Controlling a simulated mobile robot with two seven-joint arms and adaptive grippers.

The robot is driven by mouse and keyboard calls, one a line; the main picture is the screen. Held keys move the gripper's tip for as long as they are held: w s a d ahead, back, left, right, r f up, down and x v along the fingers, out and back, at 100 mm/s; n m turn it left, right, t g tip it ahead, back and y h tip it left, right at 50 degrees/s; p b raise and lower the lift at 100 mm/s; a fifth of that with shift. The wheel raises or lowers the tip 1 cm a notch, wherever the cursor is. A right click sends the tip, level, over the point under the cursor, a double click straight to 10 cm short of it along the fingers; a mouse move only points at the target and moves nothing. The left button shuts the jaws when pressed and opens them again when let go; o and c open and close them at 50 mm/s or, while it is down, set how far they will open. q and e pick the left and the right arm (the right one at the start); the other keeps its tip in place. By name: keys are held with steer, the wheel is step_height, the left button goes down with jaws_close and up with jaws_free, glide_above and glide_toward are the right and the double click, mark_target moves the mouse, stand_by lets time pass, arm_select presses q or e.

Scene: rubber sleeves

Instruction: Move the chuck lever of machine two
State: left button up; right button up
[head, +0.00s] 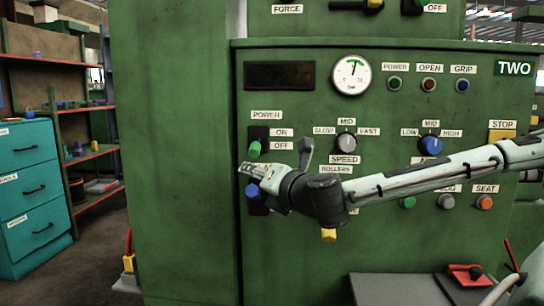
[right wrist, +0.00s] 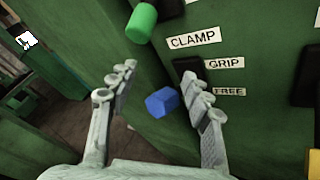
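The panel marked TWO carries a blue-knobbed lever (head: 251,190) at its left edge, partly hidden by my right gripper (head: 249,171). In the right wrist view, its blue knob (right wrist: 161,103) stands out from a black plate beside labels CLAMP, GRIP and FREE; no label reads chuck. The open right gripper (right wrist: 157,92) has one finger on each side of the knob, with visible gaps and no clear contact. The lever's exact setting is hard to tell. My left gripper is not in view.
A green-knobbed POWER lever (head: 254,149) sits just above, also in the right wrist view (right wrist: 141,22). Speed knob (head: 346,143) and blue LOW/HIGH knob (head: 430,146) are farther right, near my arm. A teal drawer cabinet (head: 27,195) stands left, with open floor between.

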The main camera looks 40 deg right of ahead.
steer(key=shift+s+d+r+p, duration=0.25)
steer(key=shift+s+r+p, duration=0.4)
steer(key=shift+s+r, duration=0.35)
steer(key=shift+s+d+r+p, duration=0.2)
steer(key=shift+s+r+p, duration=0.5)
steer(key=shift+r, duration=0.45)
